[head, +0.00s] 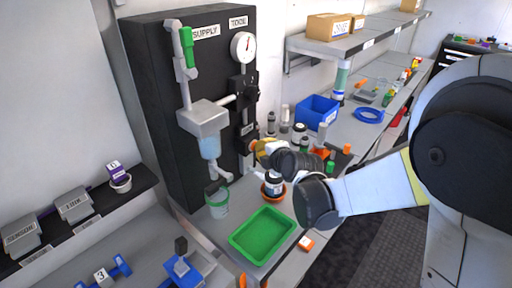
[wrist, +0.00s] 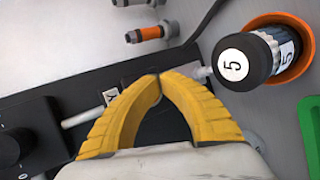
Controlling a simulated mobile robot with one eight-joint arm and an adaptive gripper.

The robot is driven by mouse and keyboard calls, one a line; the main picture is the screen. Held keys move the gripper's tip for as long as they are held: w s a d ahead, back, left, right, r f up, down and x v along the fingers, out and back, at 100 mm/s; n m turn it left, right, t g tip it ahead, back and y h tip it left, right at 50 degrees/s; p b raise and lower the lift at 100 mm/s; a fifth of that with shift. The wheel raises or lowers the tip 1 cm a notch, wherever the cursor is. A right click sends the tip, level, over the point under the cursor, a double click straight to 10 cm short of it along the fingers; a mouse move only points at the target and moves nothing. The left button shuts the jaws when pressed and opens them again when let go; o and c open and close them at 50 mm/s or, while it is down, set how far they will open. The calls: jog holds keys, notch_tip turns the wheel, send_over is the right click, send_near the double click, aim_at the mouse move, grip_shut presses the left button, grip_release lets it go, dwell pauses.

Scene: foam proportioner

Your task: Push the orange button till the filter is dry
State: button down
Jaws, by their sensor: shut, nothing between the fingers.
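The black panel (head: 150,90) holds a grey filter head with a pale blue clear bowl (head: 209,147) under it. A small orange part (head: 252,146), which looks like the button, shows at the panel's right side, right at my fingertips. My gripper (head: 259,148) has yellow fingers and is shut with nothing between them. A cup with a green rim (head: 217,203) stands below the filter.
A bottle marked 5 (wrist: 240,66) stands in an orange ring close to the right of my fingers. A green tray (head: 263,234) lies in front of the panel. A blue bin (head: 316,112) and several small bottles stand behind my gripper. A round gauge (head: 243,46) is above.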

jog(key=shift+s+d, duration=0.55)
jog(key=shift+d, duration=0.15)
jog(key=shift+s+d, duration=0.8)
jog(key=shift+d, duration=0.2)
jog(key=shift+s+d, duration=0.75)
jog(key=shift+d, duration=0.2)
